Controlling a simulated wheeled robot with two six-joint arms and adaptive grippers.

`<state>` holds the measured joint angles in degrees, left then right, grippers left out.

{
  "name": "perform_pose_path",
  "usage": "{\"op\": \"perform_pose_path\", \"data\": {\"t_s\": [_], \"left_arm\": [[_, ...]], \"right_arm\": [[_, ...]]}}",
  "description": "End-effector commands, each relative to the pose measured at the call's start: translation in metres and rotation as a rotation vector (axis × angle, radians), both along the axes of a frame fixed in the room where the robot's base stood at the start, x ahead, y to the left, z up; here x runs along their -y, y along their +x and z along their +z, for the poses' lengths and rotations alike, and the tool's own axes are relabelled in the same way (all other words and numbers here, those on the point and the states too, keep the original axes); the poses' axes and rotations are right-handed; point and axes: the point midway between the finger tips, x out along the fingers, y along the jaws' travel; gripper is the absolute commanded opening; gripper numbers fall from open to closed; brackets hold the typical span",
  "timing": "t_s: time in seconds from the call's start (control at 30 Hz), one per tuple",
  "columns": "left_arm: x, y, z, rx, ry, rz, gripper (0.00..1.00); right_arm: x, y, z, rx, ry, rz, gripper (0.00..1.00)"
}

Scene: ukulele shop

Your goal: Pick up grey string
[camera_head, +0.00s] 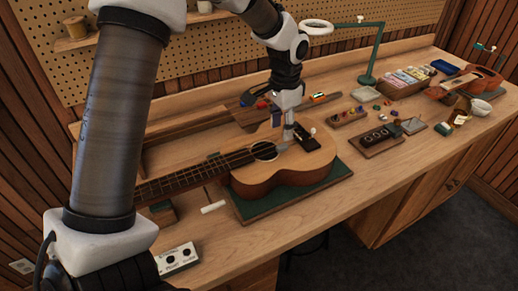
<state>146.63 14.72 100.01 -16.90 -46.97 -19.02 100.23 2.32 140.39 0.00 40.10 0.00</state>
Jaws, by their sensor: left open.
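A wooden ukulele (290,173) lies on its back on a green mat (335,178) on the workbench, its neck pointing left. My left gripper (290,131) reaches down from above over the ukulele's body, close to the dark bridge (307,139). The gripper is open, and its fingertips are small and partly hidden in this view. I cannot tell whether they touch the ukulele. I cannot clearly make out a grey string; it is too thin or hidden near the bridge and gripper. My right gripper is not in view.
My left arm crosses the left side of the view. A green lamp (372,60) stands behind the ukulele. A dark tray (381,139), a wooden box of packets (407,82) and another ukulele (468,82) are to the right. A white roll (213,207) lies at the front.

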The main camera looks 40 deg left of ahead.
Motion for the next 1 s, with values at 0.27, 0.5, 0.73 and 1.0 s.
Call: {"op": "perform_pose_path", "data": {"t_s": [0.27, 0.5, 0.73, 1.0], "left_arm": [[-0.002, 0.001, -0.038, -0.006, -0.001, 0.000, 0.48], [-0.002, 0.002, -0.066, -0.001, -0.001, 0.000, 0.48], [-0.002, 0.002, -0.066, 0.000, -0.001, 0.000, 0.13], [-0.002, 0.002, -0.065, 0.000, -0.001, 0.000, 0.01]], "right_arm": [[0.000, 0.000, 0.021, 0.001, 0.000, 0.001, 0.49], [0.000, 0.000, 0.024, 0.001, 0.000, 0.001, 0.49], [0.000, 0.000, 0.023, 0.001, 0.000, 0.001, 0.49], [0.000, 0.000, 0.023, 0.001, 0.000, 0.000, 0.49]]}}
